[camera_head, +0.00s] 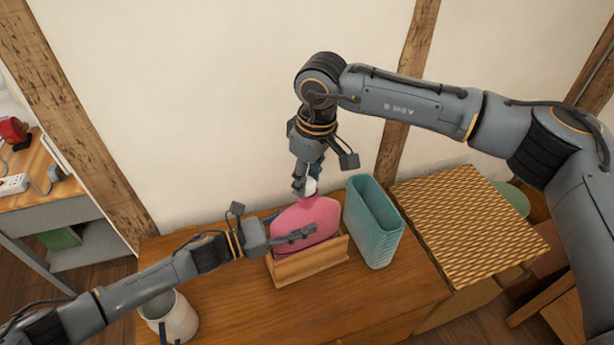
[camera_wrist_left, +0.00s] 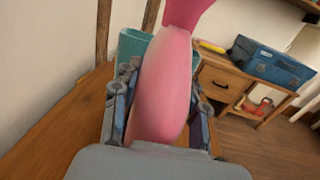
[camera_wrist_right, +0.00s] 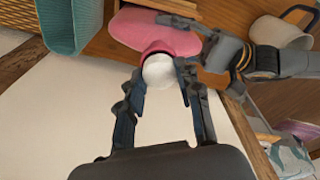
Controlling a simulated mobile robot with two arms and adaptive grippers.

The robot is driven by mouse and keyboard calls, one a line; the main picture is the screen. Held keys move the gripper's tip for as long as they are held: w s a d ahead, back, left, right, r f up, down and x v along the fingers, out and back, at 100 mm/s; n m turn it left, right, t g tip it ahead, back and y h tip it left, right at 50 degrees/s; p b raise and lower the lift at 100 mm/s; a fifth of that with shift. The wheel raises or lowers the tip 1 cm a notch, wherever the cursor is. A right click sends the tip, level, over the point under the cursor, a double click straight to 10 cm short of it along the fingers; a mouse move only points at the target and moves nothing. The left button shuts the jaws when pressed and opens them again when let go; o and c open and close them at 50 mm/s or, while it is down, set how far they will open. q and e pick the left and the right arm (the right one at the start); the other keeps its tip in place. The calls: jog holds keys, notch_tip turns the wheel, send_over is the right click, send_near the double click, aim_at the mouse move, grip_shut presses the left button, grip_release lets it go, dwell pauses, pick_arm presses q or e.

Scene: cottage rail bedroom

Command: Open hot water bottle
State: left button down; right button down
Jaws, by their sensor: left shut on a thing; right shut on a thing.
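The pink hot water bottle (camera_head: 306,219) stands upright in a low wooden holder (camera_head: 309,268) on the wooden table. Its white cap (camera_wrist_right: 159,71) sits at the top of the pink neck in the right wrist view. My left gripper (camera_head: 300,235) is shut on the bottle's body, its fingers on either side of it, as the left wrist view (camera_wrist_left: 160,105) shows. My right gripper (camera_head: 304,186) comes down from above and is shut on the white cap. The fingers partly hide the cap in the head view.
A teal ribbed container (camera_head: 374,225) stands close to the right of the bottle. A yellow-patterned woven surface (camera_head: 470,220) lies further right. A whitish mug (camera_head: 172,318) is at the front left. The wall is close behind the table.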

jog(key=c, duration=0.9)
grip_release()
jog(key=shift+r, duration=0.1)
